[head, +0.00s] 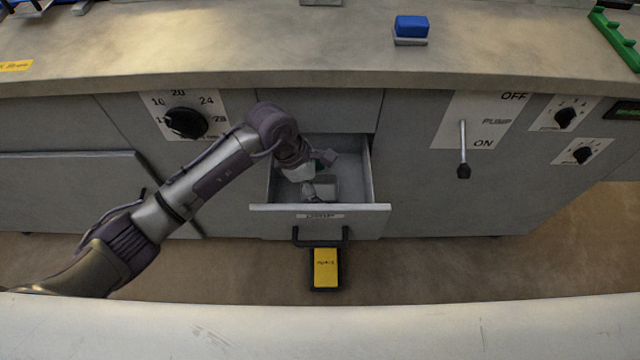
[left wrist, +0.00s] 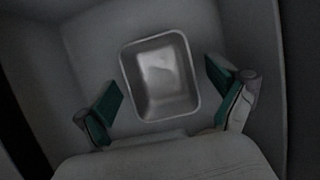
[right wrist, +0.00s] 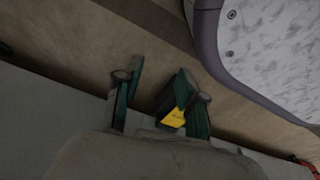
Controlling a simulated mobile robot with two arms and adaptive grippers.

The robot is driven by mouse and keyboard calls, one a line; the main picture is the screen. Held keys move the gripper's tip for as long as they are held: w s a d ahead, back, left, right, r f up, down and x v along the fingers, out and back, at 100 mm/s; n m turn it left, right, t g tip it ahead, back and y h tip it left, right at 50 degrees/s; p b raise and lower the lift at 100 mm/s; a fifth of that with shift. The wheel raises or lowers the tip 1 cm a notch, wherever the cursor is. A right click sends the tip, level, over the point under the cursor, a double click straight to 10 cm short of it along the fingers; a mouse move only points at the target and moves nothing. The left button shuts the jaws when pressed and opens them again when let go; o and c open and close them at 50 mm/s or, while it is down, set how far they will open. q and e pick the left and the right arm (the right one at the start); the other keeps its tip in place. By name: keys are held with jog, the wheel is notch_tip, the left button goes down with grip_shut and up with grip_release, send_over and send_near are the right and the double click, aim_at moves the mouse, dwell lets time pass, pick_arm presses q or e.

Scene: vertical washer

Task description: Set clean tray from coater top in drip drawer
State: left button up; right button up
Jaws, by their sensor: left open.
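A small grey metal tray (left wrist: 158,78) lies in the open drip drawer (head: 340,208), and the left wrist view shows it empty on the drawer floor. Part of the tray (head: 324,187) also shows in the head view beside my gripper. My left gripper (head: 308,176) reaches down into the drawer. Its green-padded fingers (left wrist: 168,103) are spread wide, one on each side of the tray and apart from it. My right gripper (right wrist: 158,100) is not in the head view. In the right wrist view its fingers stand apart with nothing held.
A yellow-topped pedal (head: 326,268) sits on the floor under the drawer handle (head: 320,240). The pump lever (head: 463,150) sticks out right of the drawer. A blue block (head: 411,27) and a green rack (head: 615,38) stand on the counter (head: 250,45), whose middle is clear.

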pick_arm(q)
jog(key=v, duration=1.1)
jog(key=shift+p, duration=0.3)
pick_arm(e)
jog(key=shift+s+d+f, duration=0.1)
jog(key=shift+s+f, duration=0.75)
jog(key=shift+s, duration=0.05)
pick_arm(q)
jog(key=shift+a, duration=0.1)
pick_arm(e)
jog(key=shift+w+r, duration=0.1)
jog(key=shift+w, duration=0.1)
